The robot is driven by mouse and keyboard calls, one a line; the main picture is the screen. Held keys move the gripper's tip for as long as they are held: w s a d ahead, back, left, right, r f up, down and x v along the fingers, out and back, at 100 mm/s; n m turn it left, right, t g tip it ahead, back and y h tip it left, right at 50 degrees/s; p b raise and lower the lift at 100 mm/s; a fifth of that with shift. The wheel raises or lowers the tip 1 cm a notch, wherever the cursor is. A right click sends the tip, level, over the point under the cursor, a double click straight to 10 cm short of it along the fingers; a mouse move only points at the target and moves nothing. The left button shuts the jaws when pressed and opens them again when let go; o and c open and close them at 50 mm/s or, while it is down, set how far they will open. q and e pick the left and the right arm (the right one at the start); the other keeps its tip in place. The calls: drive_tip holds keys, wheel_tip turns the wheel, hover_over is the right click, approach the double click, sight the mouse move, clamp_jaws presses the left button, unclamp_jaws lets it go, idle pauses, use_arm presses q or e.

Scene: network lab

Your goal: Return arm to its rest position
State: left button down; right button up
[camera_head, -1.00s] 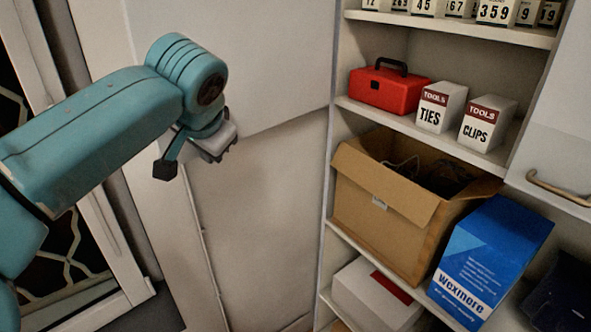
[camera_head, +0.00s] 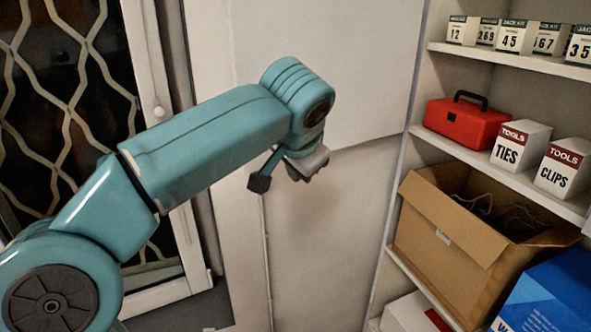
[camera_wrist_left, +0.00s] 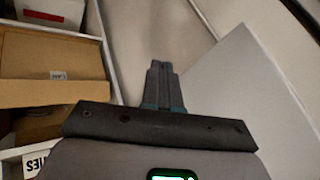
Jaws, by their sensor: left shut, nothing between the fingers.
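My left arm (camera_head: 205,140) comes in from the left in the head view, raised and bent, with its wrist in front of the pale wall. My left gripper (camera_head: 306,173) hangs at its end, left of the shelf and apart from it. The gripper also shows in the left wrist view (camera_wrist_left: 162,82), where its two fingers are together with nothing between them. My right gripper is in neither view.
At right, a shelf (camera_head: 505,179) holds a red toolbox (camera_head: 465,125), TIES (camera_head: 517,148) and CLIPS (camera_head: 562,172) boxes, an open cardboard box (camera_head: 445,238) with cables, and a blue box (camera_head: 550,295). A latticed door (camera_head: 150,60) stands behind the arm. Space before the wall is clear.

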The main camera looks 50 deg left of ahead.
use_arm(q)
drive_tip(key=v, duration=1)
drive_tip(key=w+d+f+m+g+h, duration=0.15)
drive_tip(key=w+d+f, duration=0.25)
drive_tip(key=f, duration=0.6)
drive_tip(key=w+d+f+m+h, duration=0.15)
drive_tip(key=w+d+f, duration=0.3)
drive_tip(key=f, duration=0.55)
drive_tip(key=w+d+f+m+h, duration=0.15)
drive_tip(key=w+d+f, duration=0.3)
drive_tip(key=f, duration=0.65)
drive_tip(key=s+d+f+n+g+h, duration=0.1)
drive_tip(key=s+d+f, duration=0.2)
drive_tip(key=f, duration=0.5)
drive_tip(key=s+d+f+n+g+h, duration=0.1)
drive_tip(key=s+d+f+h, duration=0.2)
drive_tip(key=f, duration=0.5)
drive_tip(key=s+d+f+g, duration=0.1)
drive_tip(key=s+d+f, duration=0.25)
drive_tip(key=f, duration=0.45)
drive_tip(key=s+f+n, duration=0.4)
drive_tip(key=s+f, duration=0.5)
drive_tip(key=s, duration=0.4)
drive_tip(key=shift+s+d+h, duration=0.25)
drive_tip(key=shift+s+h, duration=0.15)
drive_tip(key=shift+h, duration=0.05)
drive_tip(key=shift+s+r, duration=0.1)
